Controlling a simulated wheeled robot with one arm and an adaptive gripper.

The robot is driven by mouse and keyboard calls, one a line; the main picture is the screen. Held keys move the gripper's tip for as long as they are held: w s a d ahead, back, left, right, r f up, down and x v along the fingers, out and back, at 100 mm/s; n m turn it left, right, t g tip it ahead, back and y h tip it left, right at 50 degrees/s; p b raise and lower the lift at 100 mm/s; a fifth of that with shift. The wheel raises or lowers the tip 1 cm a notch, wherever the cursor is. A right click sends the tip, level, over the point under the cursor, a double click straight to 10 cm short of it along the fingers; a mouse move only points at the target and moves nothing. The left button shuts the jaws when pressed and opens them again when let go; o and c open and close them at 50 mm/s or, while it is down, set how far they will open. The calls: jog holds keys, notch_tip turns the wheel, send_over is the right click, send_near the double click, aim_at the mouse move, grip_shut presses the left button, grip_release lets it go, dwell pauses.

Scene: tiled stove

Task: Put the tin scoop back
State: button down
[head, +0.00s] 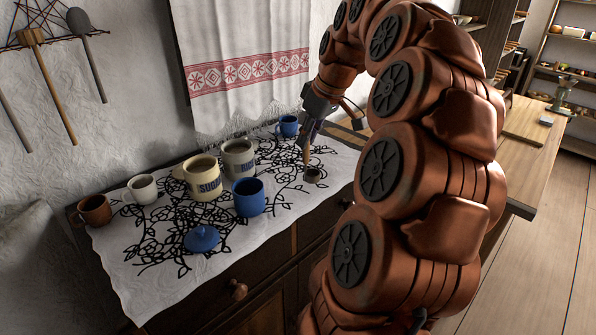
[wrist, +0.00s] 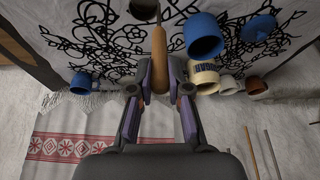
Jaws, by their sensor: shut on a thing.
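The tin scoop has a wooden handle (wrist: 160,55) and a small dark bowl (head: 313,174). My gripper (head: 312,127) is shut on the handle, with the bowl hanging down over the right part of the cloth. In the wrist view, my gripper (wrist: 160,92) has a finger on each side of the handle, and the bowl shows at the top edge. I cannot tell whether the bowl touches the cloth. The cream SUGAR jar (head: 203,180) and the grey-cream RICE jar (head: 239,160) stand left of the scoop, with their tops open. A blue lid (head: 202,239) lies on the cloth.
A second blue mug (head: 288,126) stands at the back. White (head: 143,190) and brown (head: 95,210) mugs stand far left. Long-handled tools and a towel (head: 240,65) hang on the wall.

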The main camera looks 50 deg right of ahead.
jog(key=s+a+f+n+p, duration=0.2)
jog(key=s+a+p, duration=0.3)
jog(key=p, duration=0.1)
jog(key=w+d+f+p, duration=0.1)
jog(key=w+d+p, duration=0.1)
jog(key=w+d, duration=0.2)
jog(key=w+d+p, duration=0.3)
jog(key=w+d, duration=0.1)
jog(key=w, duration=0.5)
jog(key=shift+d+f+y, duration=0.3)
jog(key=shift+f, duration=0.05)
jog(key=shift+w, duration=0.15)
notch_tip(320, 180, down, 4)
jog(key=shift+w+d+r+p, duration=0.15)
jog(key=shift+r+p, duration=0.05)
jog(key=shift+p, duration=0.95)
jog(key=shift+f, duration=0.15)
jog(key=c, duration=1.1)
grip_release()
